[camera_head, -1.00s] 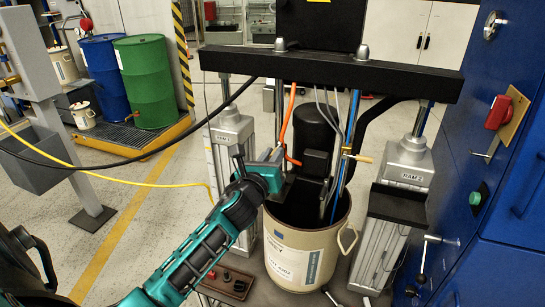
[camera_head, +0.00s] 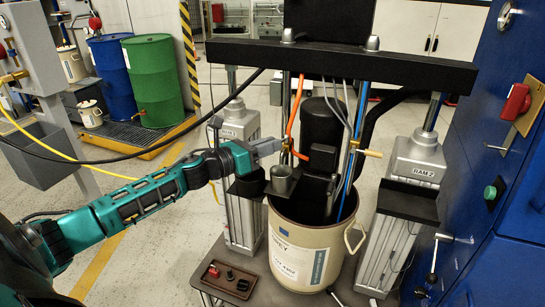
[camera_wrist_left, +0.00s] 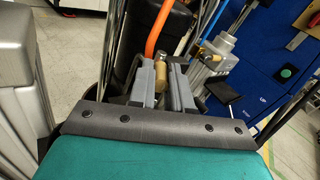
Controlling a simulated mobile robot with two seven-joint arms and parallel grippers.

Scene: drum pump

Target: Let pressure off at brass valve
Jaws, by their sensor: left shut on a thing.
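A small brass valve (camera_head: 288,145) sits at the lower end of the orange hose, above the drum's left side. My left gripper (camera_head: 280,147) reaches it from the left. In the left wrist view, the two grey fingers (camera_wrist_left: 160,85) are shut on the tan, knob-like part of the brass valve (camera_wrist_left: 162,74); the fingers hide some of it. A second brass fitting with a tan handle (camera_head: 370,154) is on the blue hose to the right, apart from the gripper. My right gripper is in neither view.
The open beige drum (camera_head: 299,252) stands below, with a black pump (camera_head: 323,125) inside. A grey cup (camera_head: 283,180) is just under my gripper. A black crossbeam (camera_head: 350,62) passes overhead, between two ram columns. A brown tray (camera_head: 227,280) lies in front.

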